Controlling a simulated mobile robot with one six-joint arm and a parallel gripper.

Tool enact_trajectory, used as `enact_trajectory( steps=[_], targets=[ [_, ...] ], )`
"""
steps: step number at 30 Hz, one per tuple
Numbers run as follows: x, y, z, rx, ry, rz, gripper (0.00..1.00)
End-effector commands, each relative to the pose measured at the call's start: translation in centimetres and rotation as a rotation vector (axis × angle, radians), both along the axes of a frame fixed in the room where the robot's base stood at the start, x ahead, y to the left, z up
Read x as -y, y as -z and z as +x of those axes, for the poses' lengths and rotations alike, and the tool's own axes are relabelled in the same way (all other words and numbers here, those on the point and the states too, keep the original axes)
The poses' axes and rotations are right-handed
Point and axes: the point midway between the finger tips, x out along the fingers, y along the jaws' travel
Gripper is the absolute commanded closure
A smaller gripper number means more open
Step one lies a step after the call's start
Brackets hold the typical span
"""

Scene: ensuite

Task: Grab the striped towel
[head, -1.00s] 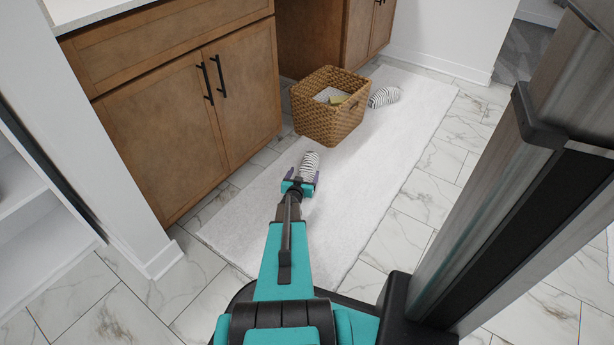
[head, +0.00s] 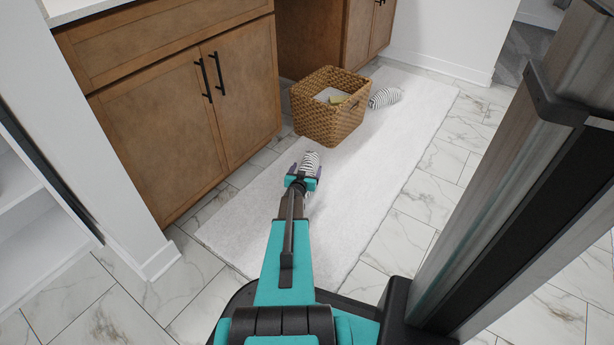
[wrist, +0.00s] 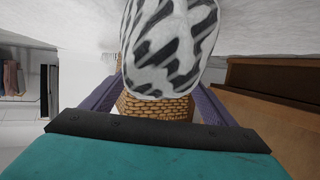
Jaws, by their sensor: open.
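A rolled white towel with dark stripes (head: 311,158) lies on the white rug in front of the basket. My gripper (head: 306,170) is open at its near end, with one purple finger on each side. In the wrist view the striped towel (wrist: 170,45) fills the upper middle, between the two open fingers (wrist: 154,100). I cannot tell whether the fingers touch it. My arm and gripper hide the towel's near end in the head view. A second rolled striped towel (head: 384,97) lies on the rug, right of the basket.
A woven basket (head: 325,119) with light and yellowish items inside stands just beyond the near towel. Brown wooden cabinets (head: 165,120) line the left. The white rug (head: 385,185) is clear to the right, with marble-look tiles (head: 420,215) beyond.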

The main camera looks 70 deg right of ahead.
Motion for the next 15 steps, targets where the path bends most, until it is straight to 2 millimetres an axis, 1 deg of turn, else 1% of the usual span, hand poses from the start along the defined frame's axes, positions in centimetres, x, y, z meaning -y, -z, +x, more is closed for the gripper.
enact_trajectory(
  steps=[4,5,6,11,15],
  targets=[
    [-0.02,0.02,0.02,0.0,0.0,0.0,0.2],
    [-0.02,0.02,0.02,0.0,0.0,0.0,0.24],
    [-0.03,0.01,0.02,0.0,0.0,0.0,0.3],
    [-0.03,0.01,0.04,0.0,0.0,0.0,0.57],
    [-0.04,0.03,0.05,0.0,-0.001,0.0,0.81]
  ],
)
